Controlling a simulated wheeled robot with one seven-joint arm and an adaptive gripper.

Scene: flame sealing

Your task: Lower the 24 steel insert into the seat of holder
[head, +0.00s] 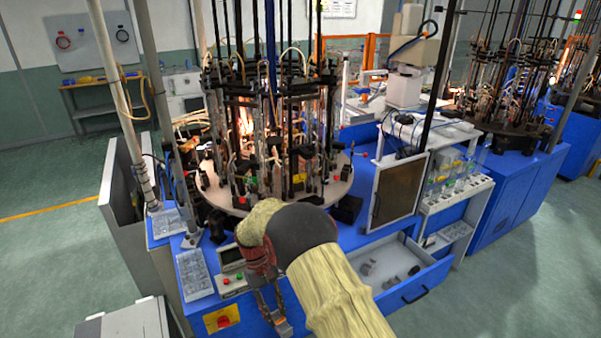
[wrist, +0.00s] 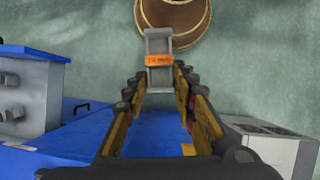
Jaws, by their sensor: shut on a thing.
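A grey steel insert with an orange label (wrist: 159,59) is between the fingertips of my gripper (wrist: 160,86) in the wrist view. The label's print is too small to read surely. My gripper is shut on the insert. In the head view my gripper (head: 270,302) points down at the front edge of the blue machine, below the small button panel. The insert's lower end (head: 284,328) shows under the fingers there. The holder and its seat cannot be made out; the round machine table (head: 232,208) carries several black fixtures and rods.
An open drawer (head: 428,272) with several grey pieces is right of my arm. A button panel (head: 231,285), a yellow-and-red switch (head: 221,319) and clear trays (head: 194,275) are close on the left. A round brown object (wrist: 196,40) is on the green floor beyond the insert.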

